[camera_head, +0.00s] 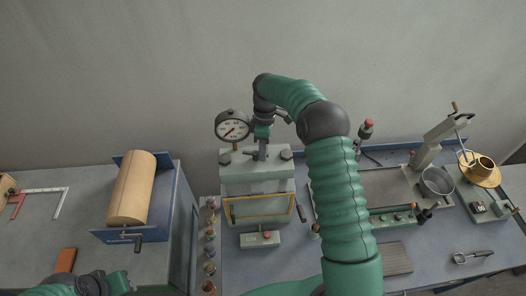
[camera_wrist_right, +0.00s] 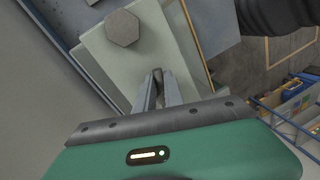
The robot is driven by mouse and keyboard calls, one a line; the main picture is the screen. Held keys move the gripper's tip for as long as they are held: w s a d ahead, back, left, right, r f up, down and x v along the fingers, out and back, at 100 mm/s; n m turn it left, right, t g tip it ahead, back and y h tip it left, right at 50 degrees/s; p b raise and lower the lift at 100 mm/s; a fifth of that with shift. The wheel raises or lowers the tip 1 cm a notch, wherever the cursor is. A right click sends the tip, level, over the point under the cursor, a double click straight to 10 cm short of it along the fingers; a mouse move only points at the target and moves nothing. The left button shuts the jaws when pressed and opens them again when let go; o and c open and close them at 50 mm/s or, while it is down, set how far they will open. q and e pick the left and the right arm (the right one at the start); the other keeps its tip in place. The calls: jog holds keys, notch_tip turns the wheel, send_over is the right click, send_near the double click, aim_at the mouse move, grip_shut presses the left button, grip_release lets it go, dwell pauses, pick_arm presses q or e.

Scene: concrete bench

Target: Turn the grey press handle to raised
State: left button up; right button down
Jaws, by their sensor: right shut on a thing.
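The press (camera_head: 257,180) is a pale grey-green block on the bench with dark bolts on top and a yellow-edged front. My right gripper (camera_head: 262,152) points down at the middle of its top. In the right wrist view my right gripper's fingers (camera_wrist_right: 158,76) are close together, shut on the grey press handle, which they mostly hide. The press top (camera_wrist_right: 150,55) and one hex bolt (camera_wrist_right: 122,28) show beside them. My left gripper (camera_head: 100,283) is low at the bottom left, away from the press; its jaws are unclear.
A round gauge (camera_head: 233,127) stands behind the press top at left. A tan roller (camera_head: 132,190) lies in a blue frame at left. Several small jars (camera_head: 209,250) line the bench gap. A control box (camera_head: 260,239) sits in front. A metal cup (camera_head: 437,182) and brass part (camera_head: 480,170) are at right.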

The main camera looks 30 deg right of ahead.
jog(key=c, duration=1.5)
grip_release()
jog(key=shift+w+d+r, duration=0.1)
jog(key=shift+w+r, duration=0.05)
jog(key=shift+w, duration=0.05)
jog(key=shift+o, duration=0.2)
jog(key=shift+d+r+b, duration=0.1)
jog(key=shift+r+b, duration=0.15)
jog(key=shift+b, duration=0.05)
notch_tip(320, 180, up, 16)
jog(key=w+d+p, duration=0.2)
jog(key=shift+w+f, duration=0.15)
jog(key=shift+w, duration=0.15)
jog(key=shift+o, duration=0.4)
